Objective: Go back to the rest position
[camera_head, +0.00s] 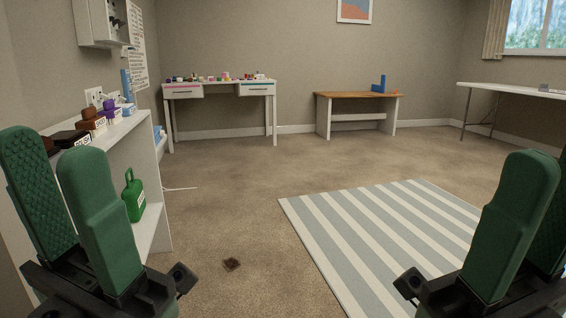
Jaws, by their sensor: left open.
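My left gripper (54,152) is at the lower left with its two green fingers raised and apart, empty. It is in front of a white shelf unit (150,170) and covers part of it. My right gripper (545,165) is at the lower right edge, also with green fingers. Its outer finger is partly cut off by the frame, so its opening is unclear. Nothing shows held in it.
The shelf carries several labelled items and a green padlock-shaped object (133,195). A striped rug (385,240) lies on the carpet, with a small dark square (232,264) to its left. A white desk (219,90), wooden bench (357,97) and white table (515,90) stand farther back.

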